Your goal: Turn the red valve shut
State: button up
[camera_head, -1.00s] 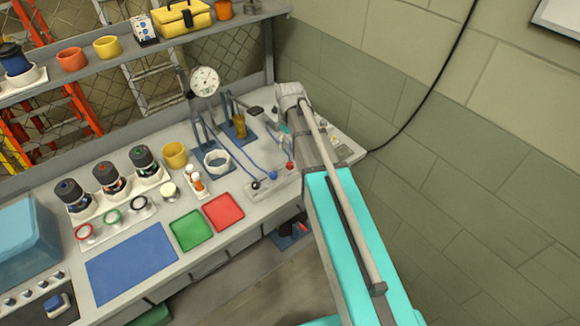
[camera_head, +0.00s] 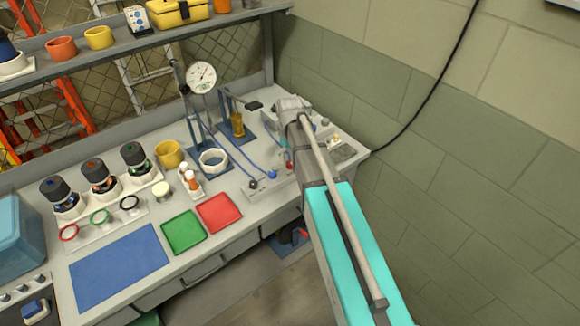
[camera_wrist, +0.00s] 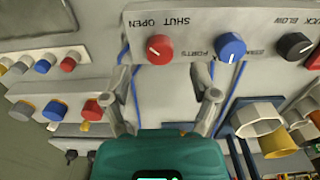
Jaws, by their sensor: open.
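The red valve knob (camera_wrist: 160,48) sits on a pale panel (camera_wrist: 250,18) in the wrist view, near upside-down SHUT and OPEN lettering. A small pale mark shows on its face; its exact setting is hard to read. The knob also shows in the head view (camera_head: 290,167), beside my arm. My gripper (camera_wrist: 166,84) is open and empty, with one finger low on each side of the knob's line. The knob lies just beyond the fingertips in the picture, and contact does not show. In the head view my arm hides the gripper.
A blue knob (camera_wrist: 230,47) and a black knob (camera_wrist: 295,46) sit on the same panel, to the right in the wrist view. Other panels with coloured knobs (camera_wrist: 67,63) lie at left. Blue hoses and a white ring fitting (camera_head: 213,161) are nearby on the bench.

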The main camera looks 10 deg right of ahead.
aim_at(290, 163)
jog(key=shift+f+b, duration=1.3)
jog(key=shift+f, duration=0.3)
grip_shut()
